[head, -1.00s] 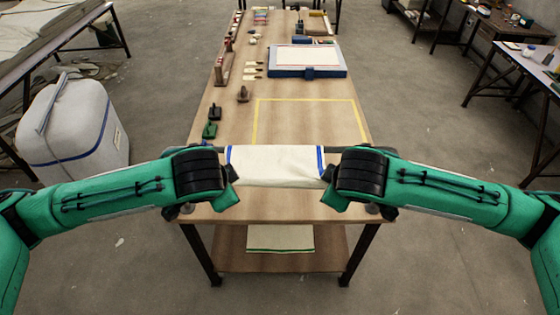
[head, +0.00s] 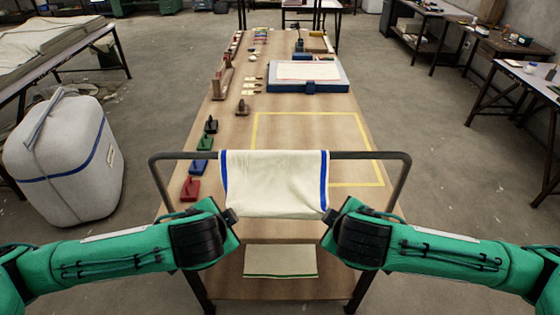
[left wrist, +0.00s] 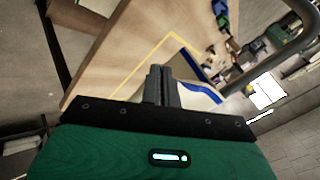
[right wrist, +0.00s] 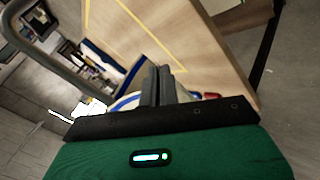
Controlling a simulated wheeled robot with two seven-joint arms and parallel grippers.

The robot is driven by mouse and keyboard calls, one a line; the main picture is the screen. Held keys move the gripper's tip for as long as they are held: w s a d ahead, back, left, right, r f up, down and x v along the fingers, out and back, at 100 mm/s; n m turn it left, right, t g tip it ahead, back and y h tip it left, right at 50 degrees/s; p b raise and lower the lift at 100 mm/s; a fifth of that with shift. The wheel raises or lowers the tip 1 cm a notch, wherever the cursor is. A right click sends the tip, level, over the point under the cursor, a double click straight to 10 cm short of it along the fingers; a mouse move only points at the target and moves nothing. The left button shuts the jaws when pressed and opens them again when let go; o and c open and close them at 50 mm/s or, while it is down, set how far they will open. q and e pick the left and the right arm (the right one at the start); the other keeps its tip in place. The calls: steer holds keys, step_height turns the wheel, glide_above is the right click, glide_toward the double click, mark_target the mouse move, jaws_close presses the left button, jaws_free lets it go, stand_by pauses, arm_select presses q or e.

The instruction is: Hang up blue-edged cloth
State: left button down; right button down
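The cream cloth with blue side edges (head: 274,185) lies over the dark rail (head: 370,155) in the head view. Its front part hangs down on my side, and its far side is hidden. My left gripper (head: 232,215) is shut at the cloth's lower left corner, and my right gripper (head: 330,215) is shut at its lower right corner. In the left wrist view the closed fingers (left wrist: 163,84) have cloth (left wrist: 197,88) right beside them. In the right wrist view the closed fingers (right wrist: 158,85) also meet cloth (right wrist: 128,102).
A wooden table (head: 300,135) with a yellow taped outline stands behind the rail. Coloured blocks (head: 190,188) line its left side, and a blue framed board (head: 308,76) lies farther back. A green-edged cloth (head: 280,261) lies on the lower shelf. A white bin (head: 62,155) stands left.

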arm_select(q)
steer(key=shift+a+f, duration=0.15)
steer(key=shift+f, duration=0.05)
arm_select(e)
steer(key=shift+d+f, duration=0.15)
steer(key=shift+f, duration=0.05)
arm_select(q)
steer(key=c, duration=1.4)
jaws_free()
arm_select(e)
steer(key=c, duration=1.4)
jaws_free()
